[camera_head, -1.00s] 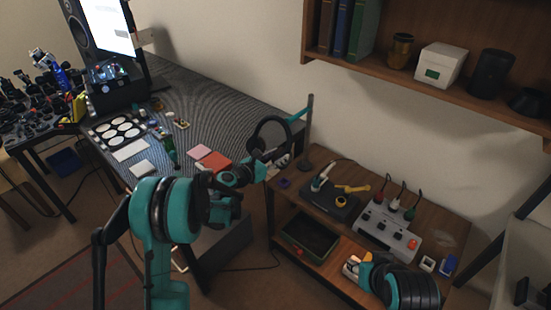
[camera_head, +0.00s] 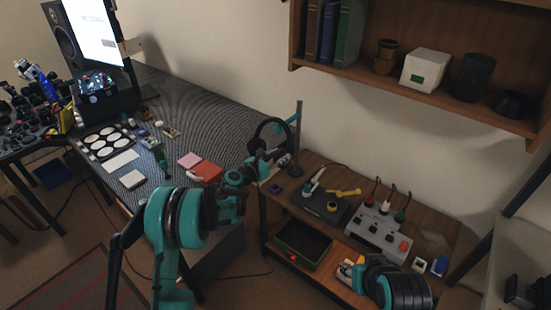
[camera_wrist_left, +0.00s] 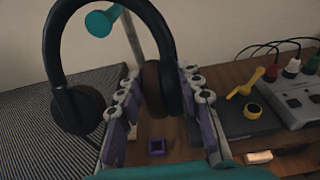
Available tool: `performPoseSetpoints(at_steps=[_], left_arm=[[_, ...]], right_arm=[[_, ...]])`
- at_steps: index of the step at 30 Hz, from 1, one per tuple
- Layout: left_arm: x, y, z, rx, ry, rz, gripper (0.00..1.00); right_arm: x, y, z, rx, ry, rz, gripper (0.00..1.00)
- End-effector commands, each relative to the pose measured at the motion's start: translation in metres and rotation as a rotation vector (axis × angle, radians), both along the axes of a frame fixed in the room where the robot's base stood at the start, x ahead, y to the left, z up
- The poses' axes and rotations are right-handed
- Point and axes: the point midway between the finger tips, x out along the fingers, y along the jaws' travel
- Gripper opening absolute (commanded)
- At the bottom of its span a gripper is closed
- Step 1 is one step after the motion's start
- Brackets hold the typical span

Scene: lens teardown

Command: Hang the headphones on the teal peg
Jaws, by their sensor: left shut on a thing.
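The black headphones (camera_head: 262,136) are held up near the post at the desk's right corner. My left gripper (camera_wrist_left: 160,100) is shut on one ear cup (camera_wrist_left: 153,84), brown on its inner side; the other cup (camera_wrist_left: 78,110) hangs free at left. The band (camera_wrist_left: 160,28) arches upward. The teal peg (camera_head: 292,119) sticks out from the upright post (camera_head: 298,140). In the left wrist view the peg's round end (camera_wrist_left: 99,23) shows inside the arch, below the band's top. I cannot tell whether the band is around the peg or in front of it.
The wooden bench (camera_head: 327,172) holds a grey control box (camera_head: 376,229), a dark pad with a yellow tool (camera_head: 345,191) and a small purple square (camera_wrist_left: 156,146). A wall shelf (camera_head: 400,85) is above. The striped desk (camera_head: 215,125) spreads left.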

Motion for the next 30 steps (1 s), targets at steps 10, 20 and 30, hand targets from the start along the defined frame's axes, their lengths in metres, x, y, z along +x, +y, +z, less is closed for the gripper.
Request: performPoseSetpoints(at_steps=[10, 20, 30], left_arm=[[0.018, -0.014, -0.001, 0.000, 0.000, -0.001, 0.00], [0.031, -0.023, -0.012, 0.001, -0.001, 0.000, 0.00], [0.035, -0.025, -0.018, 0.001, -0.001, 0.000, 0.00]], right_arm=[[0.000, 0.000, 0.004, 0.000, 0.000, 0.000, 0.40], [0.000, 0.000, -0.005, 0.000, 0.000, 0.000, 0.40], [0.000, 0.000, -0.013, 0.000, 0.000, 0.000, 0.40]])
